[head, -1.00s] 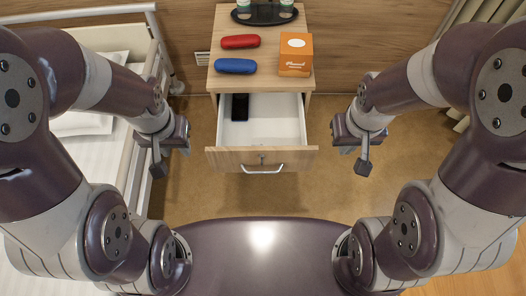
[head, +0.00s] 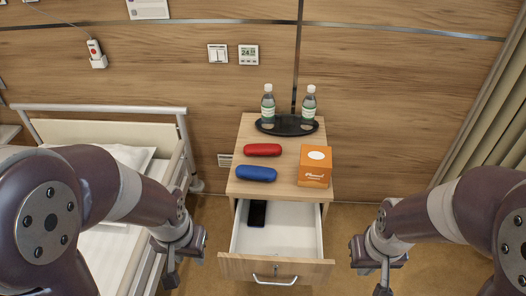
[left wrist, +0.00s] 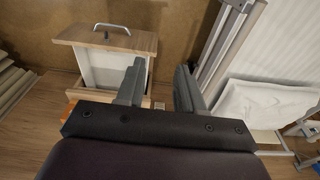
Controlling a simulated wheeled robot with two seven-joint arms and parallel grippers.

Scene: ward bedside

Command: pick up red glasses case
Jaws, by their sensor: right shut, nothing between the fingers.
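The red glasses case (head: 262,149) lies on the bedside cabinet top (head: 245,133), behind a blue glasses case (head: 256,173). My left gripper (head: 170,278) is low at the left of the cabinet, between it and the bed, apart from both cases. In the left wrist view its two fingers (left wrist: 158,88) are spread with nothing between them. My right gripper (head: 383,289) is at the lower right, well away from the cabinet, shut and empty; its tips are near the bottom edge of the picture.
An orange box (head: 314,168) stands right of the cases. A black tray (head: 287,131) with two bottles (head: 268,104) is behind them. The open drawer (head: 278,243) holds a dark phone-like object (head: 257,213) and juts forward. A bed (head: 108,245) with a rail stands left.

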